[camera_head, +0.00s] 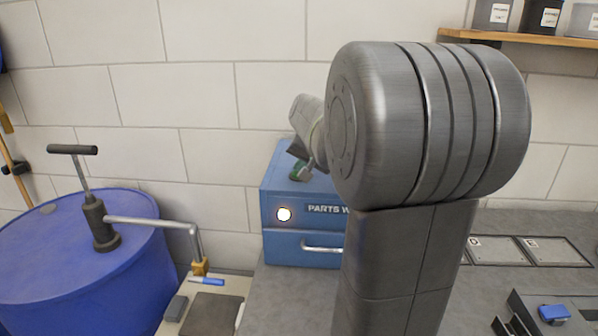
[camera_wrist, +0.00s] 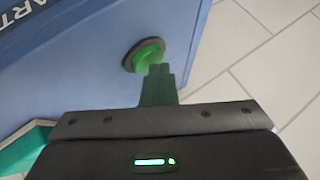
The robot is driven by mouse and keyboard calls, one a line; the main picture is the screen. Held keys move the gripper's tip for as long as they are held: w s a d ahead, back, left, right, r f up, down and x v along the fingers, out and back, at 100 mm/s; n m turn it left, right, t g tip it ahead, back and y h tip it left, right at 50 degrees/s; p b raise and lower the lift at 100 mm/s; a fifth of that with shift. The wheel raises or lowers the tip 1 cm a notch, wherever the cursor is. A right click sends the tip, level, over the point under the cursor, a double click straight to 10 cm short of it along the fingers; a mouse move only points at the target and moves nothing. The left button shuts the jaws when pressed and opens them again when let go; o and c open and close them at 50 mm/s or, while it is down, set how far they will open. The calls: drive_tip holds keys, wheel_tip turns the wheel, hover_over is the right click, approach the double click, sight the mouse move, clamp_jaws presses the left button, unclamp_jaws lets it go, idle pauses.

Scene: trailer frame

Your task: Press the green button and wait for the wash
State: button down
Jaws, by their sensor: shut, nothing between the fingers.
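The blue parts washer (camera_head: 290,213) stands against the wall, with "PARTS W" on its front and the rest hidden behind my arm. A round lamp (camera_head: 284,214) on its front glows whitish-yellow. The green button (camera_wrist: 148,54) sits in a dark ring on the washer's blue surface in the wrist view. My gripper (camera_wrist: 160,70) is shut and empty, its green fingertips overlapping the button's lower right edge in that view. I cannot tell whether they touch or press it. In the head view my gripper (camera_head: 306,168) is over the washer's top, small and partly hidden by my arm.
A blue drum (camera_head: 60,250) with a hand pump (camera_head: 100,220) stands at left. A metal handle (camera_head: 322,248) is on the washer's lower front. The grey bench (camera_head: 290,300) is clear in front of the washer. A wooden shelf (camera_head: 520,38) with containers is at upper right.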

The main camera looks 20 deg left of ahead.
drive_tip(key=shift+r+p, duration=0.75)
drive_tip(key=shift+r, duration=0.15)
wheel_tip(320, 180, up, 5)
drive_tip(key=p, duration=0.4)
drive_tip(key=shift+r, duration=0.1)
idle(0.4)
